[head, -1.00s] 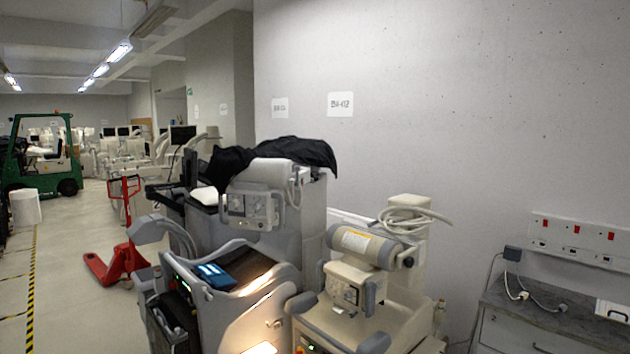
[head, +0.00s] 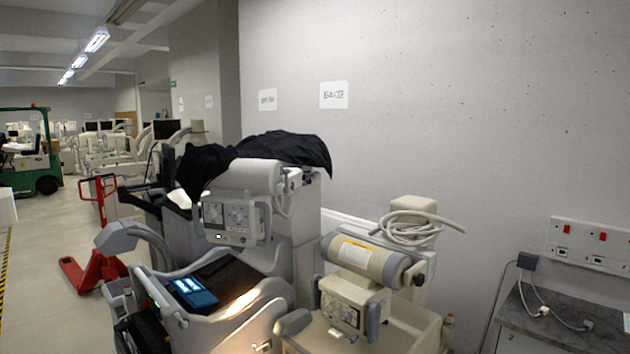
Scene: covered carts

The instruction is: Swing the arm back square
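My gripper and arm do not show in the head view. Two wheeled medical carts stand close in front of me. The grey cart (head: 305,240) has a grey control panel (head: 232,217) and a blue handheld device (head: 193,291) on its sloped top. A black cloth (head: 255,152) is draped over its upper part. The beige cart (head: 410,325) beside it on the right has a cylindrical head (head: 365,257) with a yellow label and a coiled pale hose (head: 412,225) on top. No swung arm of mine can be made out.
A red pallet jack (head: 97,245) and a green forklift (head: 35,160) stand at the left. A concrete wall (head: 450,100) runs behind the carts. A grey counter (head: 575,315) with plugs is at the right. Open floor (head: 45,270) lies at the left.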

